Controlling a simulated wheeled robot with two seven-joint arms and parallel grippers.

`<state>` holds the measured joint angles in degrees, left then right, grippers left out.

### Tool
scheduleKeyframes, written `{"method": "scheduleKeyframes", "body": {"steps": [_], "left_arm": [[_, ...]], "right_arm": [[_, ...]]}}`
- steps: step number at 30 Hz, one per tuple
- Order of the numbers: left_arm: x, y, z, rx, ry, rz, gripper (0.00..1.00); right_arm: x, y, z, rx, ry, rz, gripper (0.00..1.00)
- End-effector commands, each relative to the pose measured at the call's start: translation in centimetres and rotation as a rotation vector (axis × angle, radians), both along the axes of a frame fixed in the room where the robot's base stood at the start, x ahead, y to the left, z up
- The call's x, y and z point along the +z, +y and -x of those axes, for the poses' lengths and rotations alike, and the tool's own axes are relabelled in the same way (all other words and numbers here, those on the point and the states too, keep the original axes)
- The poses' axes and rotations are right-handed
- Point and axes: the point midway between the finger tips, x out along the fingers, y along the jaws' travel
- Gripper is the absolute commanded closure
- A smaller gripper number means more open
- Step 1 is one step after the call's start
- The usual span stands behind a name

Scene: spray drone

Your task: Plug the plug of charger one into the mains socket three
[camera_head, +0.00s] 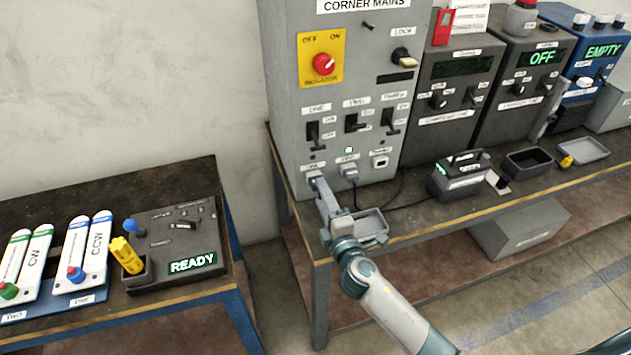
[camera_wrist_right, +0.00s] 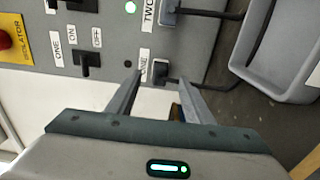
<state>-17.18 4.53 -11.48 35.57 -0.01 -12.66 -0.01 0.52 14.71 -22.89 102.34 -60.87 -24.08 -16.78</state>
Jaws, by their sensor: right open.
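The grey mains box (camera_head: 285,110) has a row of three sockets low on its front. A dark plug sits in socket one (camera_wrist_right: 160,72), at the left. Another grey plug (camera_head: 350,173) sits in socket two, with a black cable; it also shows in the right wrist view (camera_wrist_right: 170,14). Mains socket three (camera_head: 379,161), at the right, looks empty. My right gripper (camera_head: 316,188) is open, its fingertips (camera_wrist_right: 155,80) on either side of the plug at socket one. I cannot tell which charger this plug belongs to. My left gripper is out of view.
A small grey tray (camera_head: 371,222) stands on the bench just right of my right gripper. Above the sockets are switches (camera_head: 312,132) and a red isolator knob (camera_head: 323,64). Dark charger units (camera_head: 462,75) stand to the right. A battery-like block (camera_head: 460,178) lies on the bench.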

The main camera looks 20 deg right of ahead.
Motion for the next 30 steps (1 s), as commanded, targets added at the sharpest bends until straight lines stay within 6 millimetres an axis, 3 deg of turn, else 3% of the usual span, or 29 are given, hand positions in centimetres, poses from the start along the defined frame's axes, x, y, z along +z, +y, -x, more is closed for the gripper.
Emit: {"method": "scheduleKeyframes", "body": {"steps": [10,30], "left_arm": [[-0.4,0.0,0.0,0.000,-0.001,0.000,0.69],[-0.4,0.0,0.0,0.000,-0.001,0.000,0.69]], "right_arm": [[0.0,0.1,-2.9,0.000,-0.001,-0.002,0.53],[0.0,0.1,-3.1,-0.001,0.000,-0.003,0.53]]}}
